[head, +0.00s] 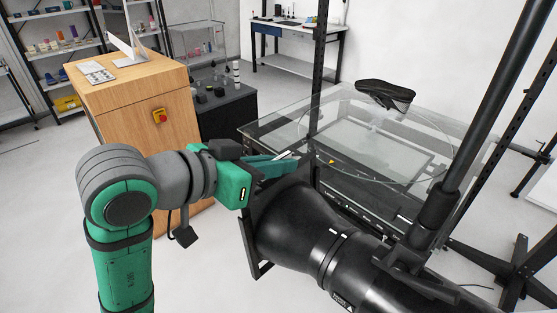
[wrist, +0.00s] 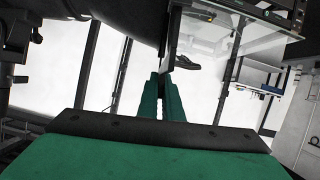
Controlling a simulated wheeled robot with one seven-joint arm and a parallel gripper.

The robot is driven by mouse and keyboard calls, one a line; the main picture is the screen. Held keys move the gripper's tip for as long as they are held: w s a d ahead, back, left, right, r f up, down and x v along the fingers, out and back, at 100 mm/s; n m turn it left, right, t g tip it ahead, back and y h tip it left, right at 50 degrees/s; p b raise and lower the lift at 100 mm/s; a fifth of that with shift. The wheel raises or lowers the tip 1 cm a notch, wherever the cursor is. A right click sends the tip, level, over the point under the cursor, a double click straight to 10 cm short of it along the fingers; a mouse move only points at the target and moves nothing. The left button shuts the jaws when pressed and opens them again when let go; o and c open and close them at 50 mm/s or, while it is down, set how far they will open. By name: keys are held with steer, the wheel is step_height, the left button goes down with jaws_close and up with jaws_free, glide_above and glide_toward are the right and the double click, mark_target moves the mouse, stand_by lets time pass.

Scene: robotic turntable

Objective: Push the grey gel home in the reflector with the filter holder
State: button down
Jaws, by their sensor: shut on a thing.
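The black reflector (head: 300,225) is a wide dark cone on a lamp body, its open front turned toward the left. A square black filter holder (head: 254,238) is at its front. My gripper (head: 290,158) reaches in from the left to the holder's upper edge. In the wrist view my green fingers (wrist: 166,90) are close together on a thin dark sheet edge, which appears to be the grey gel (wrist: 173,42), seen nearly edge-on beside the reflector (wrist: 125,20). The gel's face is hidden in the head view, and I cannot tell how deep it sits.
A glass-topped turntable (head: 265,127) stands behind the reflector, with a dark shoe (head: 387,96) above it. A black stand pole (head: 480,110) rises at the right. A wooden cabinet (head: 130,100) with a red button stands at the left. Floor is open at the lower left.

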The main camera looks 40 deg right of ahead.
mark_target(280, 190)
steer(key=shift+s+f, duration=0.2)
steer(key=shift+f, duration=1.4)
steer(key=c, duration=1.8)
jaws_free()
steer(key=shift+c, duration=0.2)
steer(key=v, duration=1)
steer(key=shift+a, duration=0.4)
steer(key=shift+r, duration=0.1)
